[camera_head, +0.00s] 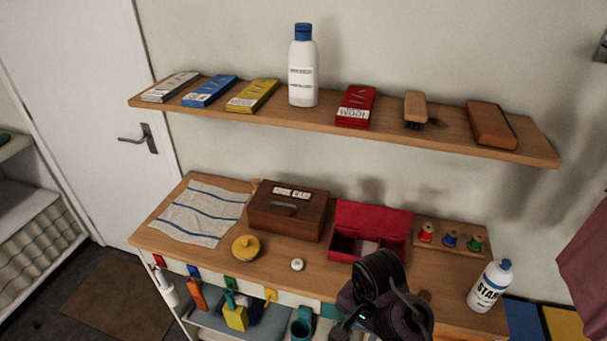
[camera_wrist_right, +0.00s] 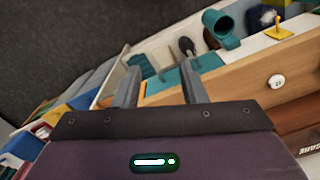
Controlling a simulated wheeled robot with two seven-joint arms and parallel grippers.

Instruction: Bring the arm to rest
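My right arm (camera_head: 378,290) reaches in from the bottom of the head view, over the front edge of the wooden table (camera_head: 330,268). In the right wrist view my right gripper (camera_wrist_right: 160,80) has its two grey fingers apart, with nothing held between them. The table's front edge and a teal item (camera_wrist_right: 170,80) lie beyond the fingertips. In the head view my wrist hides part of the table front. My left gripper is not in view.
A red open box (camera_head: 372,220), a brown case (camera_head: 288,210), a spool rack (camera_head: 450,238) and a white bottle (camera_head: 490,286) stand on the table. A wall shelf (camera_head: 330,118) holds several boxes and a tall bottle (camera_head: 303,72). Hooks and hanging items line the front.

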